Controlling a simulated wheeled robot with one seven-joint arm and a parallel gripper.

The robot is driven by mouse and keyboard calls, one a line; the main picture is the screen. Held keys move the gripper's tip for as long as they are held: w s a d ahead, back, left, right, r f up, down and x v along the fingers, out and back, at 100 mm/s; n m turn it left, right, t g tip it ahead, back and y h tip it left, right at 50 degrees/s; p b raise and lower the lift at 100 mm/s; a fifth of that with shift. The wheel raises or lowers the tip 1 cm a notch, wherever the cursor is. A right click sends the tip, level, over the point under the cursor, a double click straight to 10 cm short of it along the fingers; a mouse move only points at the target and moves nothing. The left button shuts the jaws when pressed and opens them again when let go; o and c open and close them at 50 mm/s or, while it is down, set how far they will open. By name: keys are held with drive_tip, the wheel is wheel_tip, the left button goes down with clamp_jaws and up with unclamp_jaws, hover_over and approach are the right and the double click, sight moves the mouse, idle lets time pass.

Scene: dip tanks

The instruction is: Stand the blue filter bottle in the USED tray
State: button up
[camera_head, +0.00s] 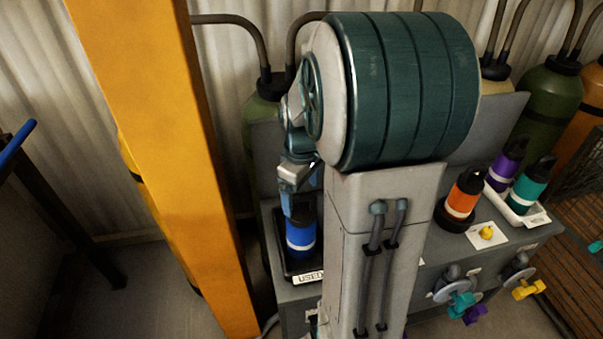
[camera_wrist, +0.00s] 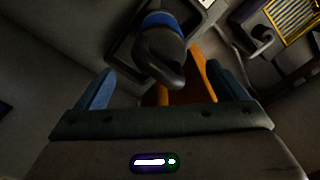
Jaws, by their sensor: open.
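The blue filter bottle (camera_head: 301,241) stands upright in the dark tray (camera_head: 286,266) whose white label reads USED (camera_head: 308,277). In the wrist view, the bottle's dark top (camera_wrist: 165,65) and blue band (camera_wrist: 160,20) show beyond the space between my fingers, inside the dark tray rim (camera_wrist: 116,48). My gripper (camera_head: 299,198) is just above the bottle in the head view, partly covering its top. My gripper's two blue fingers (camera_wrist: 165,88) stand wide apart in the wrist view, with nothing held. My arm hides the tray's right part in the head view.
An orange bottle (camera_head: 462,198) stands on the bench to the right. Purple (camera_head: 506,165) and teal (camera_head: 528,188) bottles stand in a white tray (camera_head: 517,214). A yellow post (camera_head: 170,150) rises left of the bench. Gas cylinders (camera_head: 548,98) stand behind.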

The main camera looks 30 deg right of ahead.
wheel_tip(320, 180, up, 6)
drive_tip(key=shift+f, duration=0.1)
drive_tip(key=shift+r, duration=0.35)
drive_tip(key=shift+s+a+r, duration=0.15)
drive_tip(key=shift+a+r, duration=0.05)
drive_tip(key=shift+a, duration=0.05)
drive_tip(key=s+a+m+t, duration=0.3)
drive_tip(key=s+a+m, duration=0.2)
drive_tip(key=s+a, duration=0.6)
drive_tip(key=shift+s+r+m, duration=0.15)
drive_tip(key=shift+s+m, duration=0.1)
drive_tip(key=shift+m, duration=0.15)
drive_tip(key=shift+a, duration=0.1)
